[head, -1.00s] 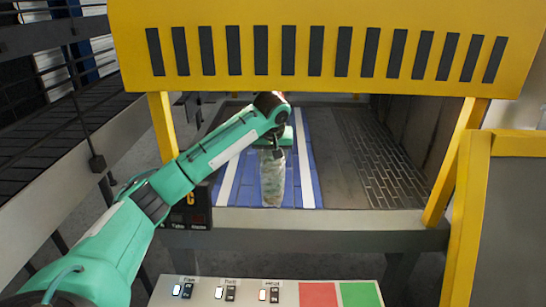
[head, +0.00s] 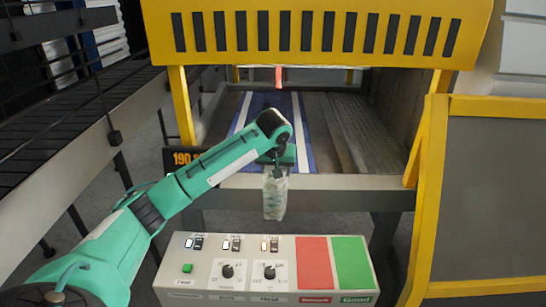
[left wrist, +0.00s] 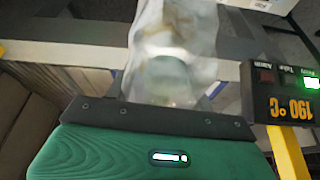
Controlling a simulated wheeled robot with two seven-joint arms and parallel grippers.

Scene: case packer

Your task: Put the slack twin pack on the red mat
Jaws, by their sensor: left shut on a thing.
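The twin pack (head: 275,198) is a clear wrapped pack with pale contents, hanging upright below my left gripper (head: 276,170). The left gripper is shut on its top end. The pack hangs in front of the machine's front ledge, above the back of the control panel. In the left wrist view the clear film of the pack (left wrist: 172,60) runs away from the jaw edge. The red mat (head: 314,262) lies on the right part of the control panel, to the right of and nearer than the pack, and is bare. My right gripper is not in view.
A green mat (head: 351,260) adjoins the red one. The control panel (head: 215,290) carries switches and knobs on its left. The blue-and-white lane (head: 308,150) lies inside the yellow-framed machine (head: 320,35). A display (head: 184,158) reads 190. A yellow-framed grey guard (head: 485,190) stands at right.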

